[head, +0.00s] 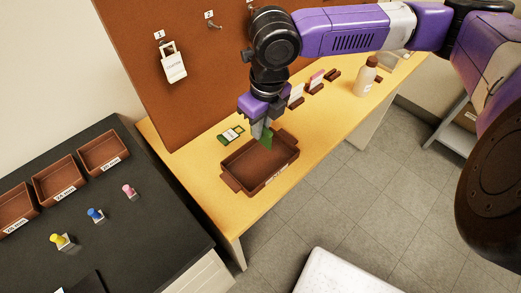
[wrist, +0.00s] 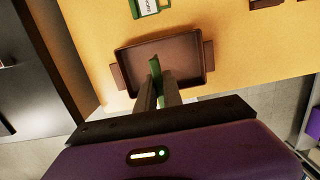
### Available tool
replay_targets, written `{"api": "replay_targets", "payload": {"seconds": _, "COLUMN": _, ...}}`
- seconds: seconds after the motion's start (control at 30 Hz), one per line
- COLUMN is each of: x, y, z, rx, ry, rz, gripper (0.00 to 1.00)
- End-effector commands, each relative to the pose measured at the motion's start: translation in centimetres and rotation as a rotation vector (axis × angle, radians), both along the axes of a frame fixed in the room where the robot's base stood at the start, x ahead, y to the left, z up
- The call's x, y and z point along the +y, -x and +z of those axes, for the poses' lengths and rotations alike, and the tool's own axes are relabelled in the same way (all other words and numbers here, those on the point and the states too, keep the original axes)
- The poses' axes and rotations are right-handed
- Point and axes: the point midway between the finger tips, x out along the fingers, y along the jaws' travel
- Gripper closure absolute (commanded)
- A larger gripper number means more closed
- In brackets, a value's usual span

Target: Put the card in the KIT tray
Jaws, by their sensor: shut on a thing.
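A green card (head: 266,139) is held on edge between the fingers of my gripper (head: 259,128). The brown tray (head: 247,167) sits on the yellow table under the gripper, with a white label on its front wall that is too small to read. The card is over the tray's right part in the head view; its lower edge appears near the tray's interior, and I cannot tell whether it touches. In the wrist view, the card (wrist: 155,67) sticks out past the fingers (wrist: 158,92), against the tray (wrist: 190,50). The tray looks empty.
A green-bordered labelled piece (head: 232,134) lies behind the tray. A white bottle (head: 366,77) and small card holders (head: 316,80) stand further right. A tag (head: 173,63) hangs on the brown board (head: 140,40). Labelled bins (head: 58,181) and coloured knobbed pieces (head: 95,215) are on the dark bench.

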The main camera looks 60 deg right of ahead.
Motion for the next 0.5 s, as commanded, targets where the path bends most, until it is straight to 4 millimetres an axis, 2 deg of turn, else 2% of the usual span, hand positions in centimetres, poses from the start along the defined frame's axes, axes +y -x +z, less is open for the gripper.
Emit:
{"api": "replay_targets", "payload": {"seconds": 0.1, "x": 0.0, "y": 0.0, "z": -2.7, "rx": 0.001, "ry": -0.003, "rz": -0.002, "gripper": 1.0}}
{"api": "replay_targets", "payload": {"seconds": 0.2, "x": 0.1, "y": 0.0, "z": -4.2, "rx": 0.0, "ry": -0.002, "rz": -0.001, "gripper": 1.0}}
{"api": "replay_targets", "payload": {"seconds": 0.5, "x": 0.0, "y": 0.0, "z": -6.4, "rx": 0.001, "ry": -0.001, "rz": -0.001, "gripper": 1.0}}
